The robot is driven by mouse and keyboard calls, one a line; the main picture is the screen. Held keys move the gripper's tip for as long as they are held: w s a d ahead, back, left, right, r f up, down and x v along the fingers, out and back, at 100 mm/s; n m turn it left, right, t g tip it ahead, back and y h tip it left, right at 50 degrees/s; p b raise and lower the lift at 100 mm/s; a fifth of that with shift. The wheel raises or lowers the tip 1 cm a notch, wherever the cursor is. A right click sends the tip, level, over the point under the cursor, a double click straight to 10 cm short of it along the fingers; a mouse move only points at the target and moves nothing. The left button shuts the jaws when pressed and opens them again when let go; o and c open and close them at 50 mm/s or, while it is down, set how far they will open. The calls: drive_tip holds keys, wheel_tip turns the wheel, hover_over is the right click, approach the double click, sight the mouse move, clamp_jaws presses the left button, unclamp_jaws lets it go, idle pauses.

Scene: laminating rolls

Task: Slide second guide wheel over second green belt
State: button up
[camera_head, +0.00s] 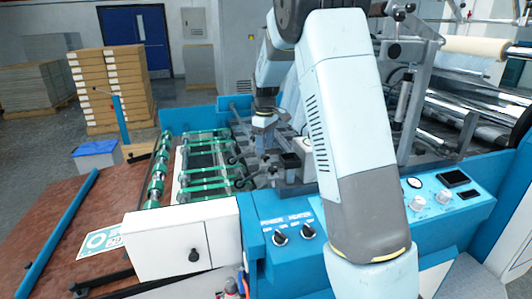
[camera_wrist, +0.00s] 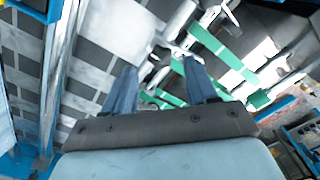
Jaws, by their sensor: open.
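Several green belts (camera_head: 208,167) run across the feed section of the machine, left of my arm in the head view. They also show as green strips (camera_wrist: 222,50) at the upper right of the wrist view. Small dark guide wheels (camera_head: 239,183) on arms stand at the right ends of the belts. I cannot tell for sure which wheel and belt are the second ones. My gripper (camera_head: 264,139) points down over the machine, right of the wheels. In the wrist view my gripper (camera_wrist: 160,70) has its two blue-grey fingers apart, with nothing visibly held between them.
A white box (camera_head: 182,238) and a blue panel with knobs (camera_head: 292,234) stand at the machine's near side. A green-banded roller (camera_head: 158,170) lies left of the belts. Metal bars and brackets crowd the space around my gripper. My arm hides part of the machine.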

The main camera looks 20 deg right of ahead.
drive_tip(key=shift+f, duration=1.7)
clamp_jaws()
